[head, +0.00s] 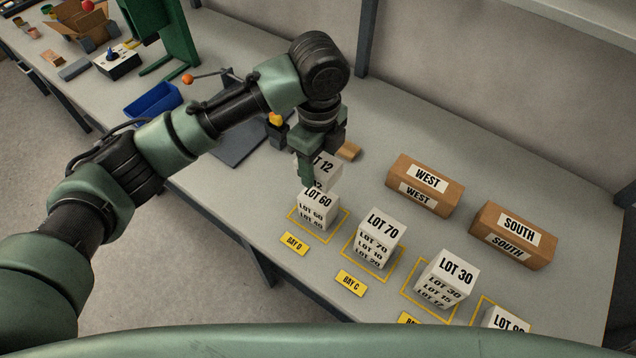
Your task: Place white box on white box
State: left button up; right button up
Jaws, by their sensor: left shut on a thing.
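My left gripper (316,160) points down and is shut on a white box marked LOT 12 (326,170), which its fingers partly hide. This box is at the top of the LOT 60 white box stack (318,208); I cannot tell whether they touch. That stack stands inside a yellow outline by the BAY D label (294,244). The LOT 70 stack (380,231) stands by the BAY C label (351,283). The LOT 30 stack (449,272) is farther right, and another white stack (504,319) is cut off by my body. My right gripper is out of view.
Brown boxes marked WEST (425,184) and SOUTH (512,235) lie behind the stacks. A blue bin (153,100), a dark mat (240,143) and a green stand (180,45) are to the left. The table (420,125) is clear toward the back wall.

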aim_at(318, 196)
pick_arm(q)
notch_tip(318, 196, down, 4)
jog(key=shift+p, duration=0.3)
notch_tip(318, 196, down, 4)
jog(key=shift+f+p, duration=0.1)
jog(key=shift+p, duration=0.35)
jog(key=shift+f, duration=0.2)
jog(key=o, duration=1.6)
jog(key=shift+f, duration=0.1)
jog(key=shift+c, duration=0.2)
